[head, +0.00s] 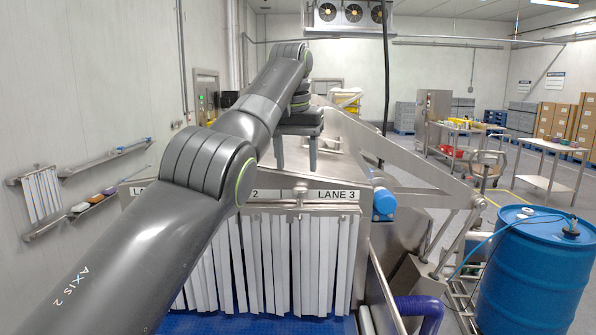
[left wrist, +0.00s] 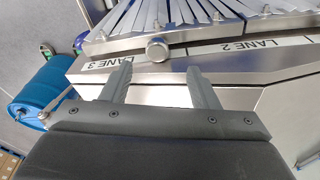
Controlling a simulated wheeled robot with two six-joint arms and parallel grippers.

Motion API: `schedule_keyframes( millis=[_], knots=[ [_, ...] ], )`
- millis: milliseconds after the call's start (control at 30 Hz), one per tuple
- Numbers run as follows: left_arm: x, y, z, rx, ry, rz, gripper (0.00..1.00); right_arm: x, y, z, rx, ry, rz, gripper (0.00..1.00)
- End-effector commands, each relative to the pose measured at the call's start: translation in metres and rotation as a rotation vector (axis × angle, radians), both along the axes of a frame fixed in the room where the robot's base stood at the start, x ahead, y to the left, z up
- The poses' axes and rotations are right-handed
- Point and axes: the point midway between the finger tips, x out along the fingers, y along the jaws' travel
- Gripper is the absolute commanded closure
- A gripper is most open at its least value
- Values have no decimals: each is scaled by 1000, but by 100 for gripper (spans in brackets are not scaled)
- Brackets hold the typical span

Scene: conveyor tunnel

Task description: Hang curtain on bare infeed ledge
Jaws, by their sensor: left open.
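White strip curtains (head: 300,255) hang below the steel infeed ledge, under the LANE 2 and LANE 3 labels; their strips also show in the left wrist view (left wrist: 180,14). The LANE 1 end of the ledge (head: 138,190) is mostly hidden behind my left arm, so I cannot tell whether it is bare. Another white strip curtain (head: 42,195) hangs from a rack on the left wall. My left gripper (head: 296,155) is open and empty, fingers pointing down over the tunnel's steel top. In the left wrist view its fingers (left wrist: 158,85) are near a round steel knob (left wrist: 157,49) on the ledge.
A wall shelf (head: 85,215) with small items and a wall rail (head: 105,160) are at left. A blue drum (head: 535,270) stands at right, beside a steel side arm (head: 430,195). Blue conveyor belt (head: 250,324) lies under the strips. Tables and boxes stand farther back.

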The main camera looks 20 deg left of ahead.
Motion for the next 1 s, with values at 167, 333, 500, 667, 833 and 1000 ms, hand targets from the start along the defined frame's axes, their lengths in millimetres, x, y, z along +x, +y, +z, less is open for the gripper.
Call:
schedule_keyframes(
  millis=[167,333,500,667,833,1000],
  knots=[
    [-7,-1,43,-1,3,-1,45,0,0,30,0,0,0,50],
    [-12,-2,73,-1,5,-1,45,0,0,49,0,0,0,50],
    [-17,-2,95,-1,6,-1,45,0,0,63,0,0,0,50],
    [-19,-3,105,-1,7,-2,45,0,0,70,0,0,0,50],
    [-20,-3,107,-1,7,-2,45,0,0,71,0,1,0,50],
    [-20,-3,107,-1,7,-2,45,0,0,70,0,1,0,50]
  ],
)
